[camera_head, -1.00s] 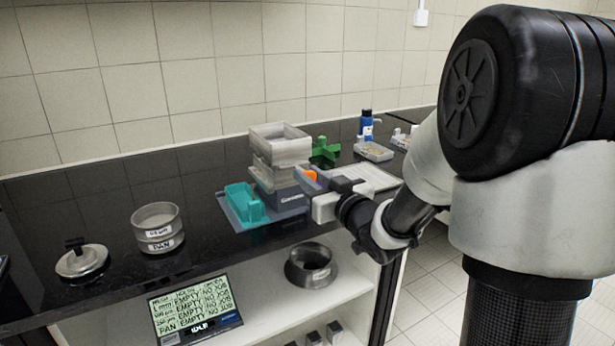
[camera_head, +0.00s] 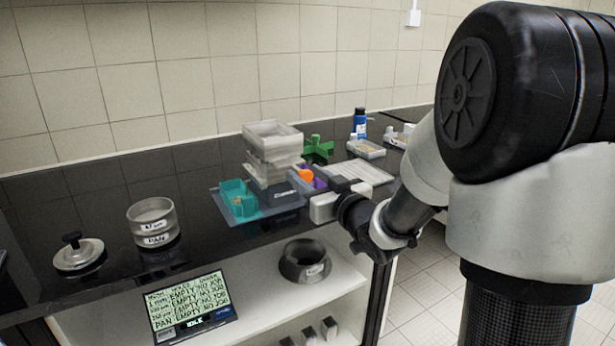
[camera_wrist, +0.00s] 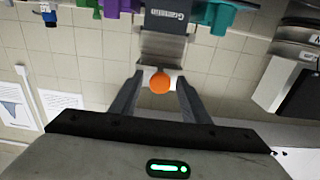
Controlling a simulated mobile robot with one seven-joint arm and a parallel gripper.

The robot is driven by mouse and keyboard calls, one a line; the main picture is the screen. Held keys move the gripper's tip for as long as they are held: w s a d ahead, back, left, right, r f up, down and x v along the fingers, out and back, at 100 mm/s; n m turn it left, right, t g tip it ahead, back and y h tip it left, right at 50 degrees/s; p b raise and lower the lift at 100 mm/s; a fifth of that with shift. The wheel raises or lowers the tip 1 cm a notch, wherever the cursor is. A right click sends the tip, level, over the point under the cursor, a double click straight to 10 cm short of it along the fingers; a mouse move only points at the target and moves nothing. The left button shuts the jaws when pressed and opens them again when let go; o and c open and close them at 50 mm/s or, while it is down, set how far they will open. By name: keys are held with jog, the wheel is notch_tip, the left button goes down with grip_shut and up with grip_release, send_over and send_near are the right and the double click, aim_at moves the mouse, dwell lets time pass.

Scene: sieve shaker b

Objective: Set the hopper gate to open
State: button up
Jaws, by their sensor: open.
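The hopper (camera_head: 272,135) is a pale, box-like stack on a dark grey base on the counter. An orange knob (camera_head: 306,175) shows at its lower right side, and also in the wrist view (camera_wrist: 160,83) in front of a grey metal part below the "Gramma"-like label. I take it for the gate's handle; the gate's own position cannot be told. My gripper (camera_wrist: 158,97) is open, its two fingers pointing at the knob, one on either side in the picture. No contact with the knob can be seen. In the head view my gripper (camera_head: 318,190) is right of the hopper.
A green holder (camera_head: 318,149) stands behind. A display (camera_head: 190,305) reading IDLE is below the counter edge.

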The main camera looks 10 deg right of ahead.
jog(key=b+v, duration=0.3)
jog(key=v, duration=0.9)
